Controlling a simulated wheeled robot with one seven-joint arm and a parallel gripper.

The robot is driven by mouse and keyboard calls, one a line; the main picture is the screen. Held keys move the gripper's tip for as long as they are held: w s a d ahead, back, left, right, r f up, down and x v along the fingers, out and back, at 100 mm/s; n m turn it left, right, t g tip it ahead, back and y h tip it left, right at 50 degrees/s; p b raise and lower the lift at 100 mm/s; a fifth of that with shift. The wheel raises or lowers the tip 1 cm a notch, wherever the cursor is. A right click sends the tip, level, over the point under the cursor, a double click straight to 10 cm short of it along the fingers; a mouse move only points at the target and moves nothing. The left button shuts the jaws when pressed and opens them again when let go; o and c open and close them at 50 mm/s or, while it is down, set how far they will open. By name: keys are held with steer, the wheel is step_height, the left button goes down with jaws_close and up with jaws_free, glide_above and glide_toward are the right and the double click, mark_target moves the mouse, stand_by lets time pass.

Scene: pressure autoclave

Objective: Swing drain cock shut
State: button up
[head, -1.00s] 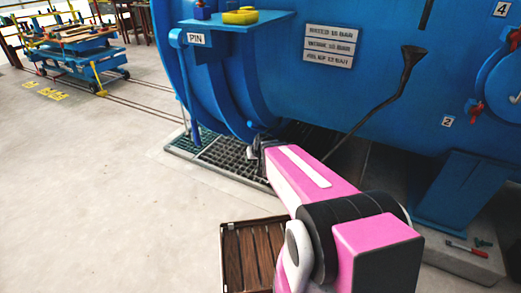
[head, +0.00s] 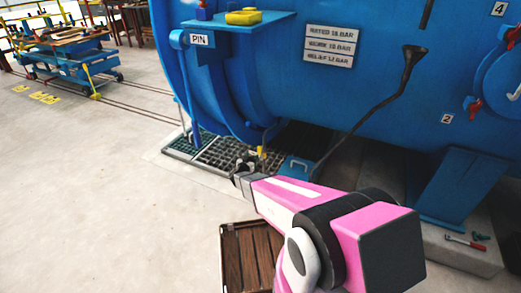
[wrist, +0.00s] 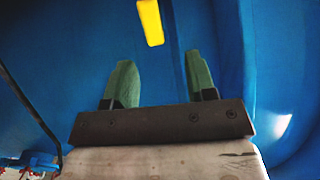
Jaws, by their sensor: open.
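The drain cock shows as a small yellow handle (head: 261,152) low under the blue vessel, above the floor grating. In the wrist view a yellow bar (wrist: 150,22), which looks like the same handle, hangs against blue metal just beyond the fingertips. My gripper (head: 243,164) is beside and in front of the handle in the head view. Its two green fingers (wrist: 160,72) are spread apart with nothing between them. The handle appears clear of both fingers. The cock's body and pipe cannot be made out clearly.
The blue vessel (head: 280,85) overhangs the grating (head: 215,152). A blue box (head: 294,167) lies under it, and a long dark lever (head: 370,118) slants down at the right. A wooden crate (head: 232,262) stands in front. The floor to the left is open.

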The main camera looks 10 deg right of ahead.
mark_target(259, 150)
steer(key=shift+h, duration=0.5)
steer(key=x, duration=1)
steer(key=shift+w+d+f, duration=0.1)
steer(key=shift+d+f, duration=0.3)
jaws_close()
